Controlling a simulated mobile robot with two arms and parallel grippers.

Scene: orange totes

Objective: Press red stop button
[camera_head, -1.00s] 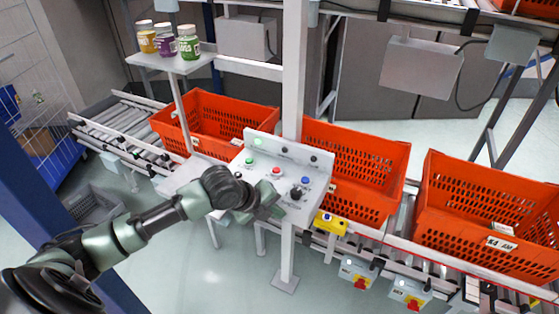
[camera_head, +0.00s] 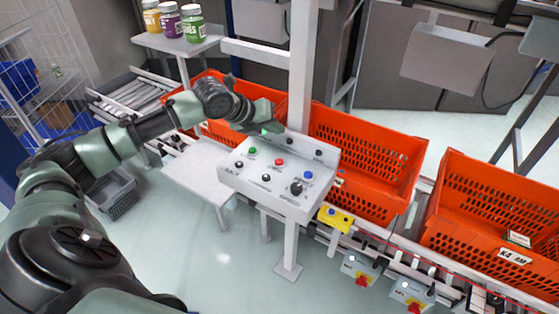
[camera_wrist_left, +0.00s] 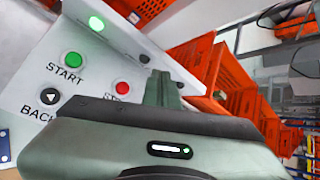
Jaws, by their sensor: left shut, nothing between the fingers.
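The red stop button (camera_head: 279,162) sits on the sloped top of a white control panel (camera_head: 232,178), between a green button (camera_head: 252,150) and a blue button (camera_head: 308,174). My left gripper (camera_head: 274,125) is shut and empty. It hangs over the panel's back edge, behind the red button in the head view, and appears apart from it. In the left wrist view, the red button (camera_wrist_left: 122,88) shows just left of the shut fingers (camera_wrist_left: 162,88), which hide part of its "STOP" label. The green START button (camera_wrist_left: 74,60) is farther left. My right gripper is not in view.
A black SPEED knob (camera_head: 297,188) and small black buttons share the panel. A white post (camera_head: 302,80) rises behind it. Orange totes (camera_head: 375,150) stand on the roller conveyor behind and to the right. A yellow switch box (camera_head: 335,219) hangs at the panel's right.

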